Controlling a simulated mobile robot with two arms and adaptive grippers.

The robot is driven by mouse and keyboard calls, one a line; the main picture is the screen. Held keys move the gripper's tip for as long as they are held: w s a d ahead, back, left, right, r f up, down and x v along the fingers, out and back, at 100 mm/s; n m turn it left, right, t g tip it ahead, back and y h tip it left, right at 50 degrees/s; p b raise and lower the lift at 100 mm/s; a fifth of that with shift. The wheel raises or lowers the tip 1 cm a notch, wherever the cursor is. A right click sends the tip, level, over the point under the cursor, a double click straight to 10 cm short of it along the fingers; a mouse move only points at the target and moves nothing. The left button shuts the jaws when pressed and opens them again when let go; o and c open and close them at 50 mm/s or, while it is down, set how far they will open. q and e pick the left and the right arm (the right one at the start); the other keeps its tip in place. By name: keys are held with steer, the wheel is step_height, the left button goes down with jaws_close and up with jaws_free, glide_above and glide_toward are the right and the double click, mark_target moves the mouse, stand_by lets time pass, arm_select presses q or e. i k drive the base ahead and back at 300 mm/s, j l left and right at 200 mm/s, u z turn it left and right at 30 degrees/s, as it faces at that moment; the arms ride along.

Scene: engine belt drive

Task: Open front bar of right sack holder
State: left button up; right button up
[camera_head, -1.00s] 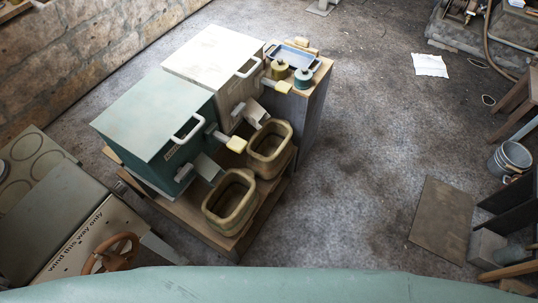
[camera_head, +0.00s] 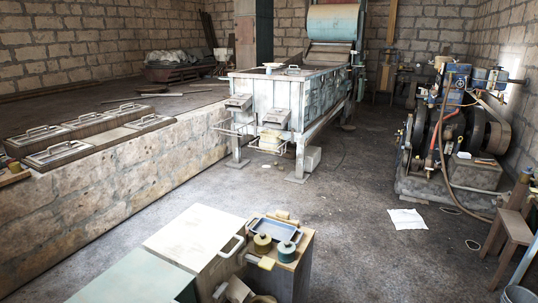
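A pale, worn machine (camera_head: 325,97) on legs stands mid-room, with two spouts on its near side. The left spout (camera_head: 238,103) and the right spout (camera_head: 275,117) each have thin bars below them. The left bar frame (camera_head: 232,129) sticks out to the left. The bars under the right spout (camera_head: 268,146) look like the right sack holder, but they are too small to tell whether the front bar is open or shut. Neither of my grippers is in view.
A white-and-green cabinet (camera_head: 195,237) and a small table with a blue tray (camera_head: 276,233) stand in front. A stone ledge (camera_head: 110,190) runs along the left. An engine (camera_head: 460,130) stands right. The floor (camera_head: 345,220) between is largely clear.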

mark_target(251, 146)
steer(key=i+l+z, duration=0.45)
steer(key=i+l, duration=0.35)
steer(key=l, duration=0.15)
steer(key=i+l+z, duration=0.45)
steer(key=i+l, duration=0.2)
steer(key=i, duration=0.25)
steer(key=i+u, duration=0.1)
steer(key=i, duration=0.6)
steer(key=i+l+u, duration=0.1)
steer(key=i, duration=0.55)
steer(key=i+l, duration=0.25)
steer(key=i, duration=0.45)
steer(key=i+j+u, duration=0.2)
steer(key=i+u, duration=1.1)
steer(key=u, duration=0.15)
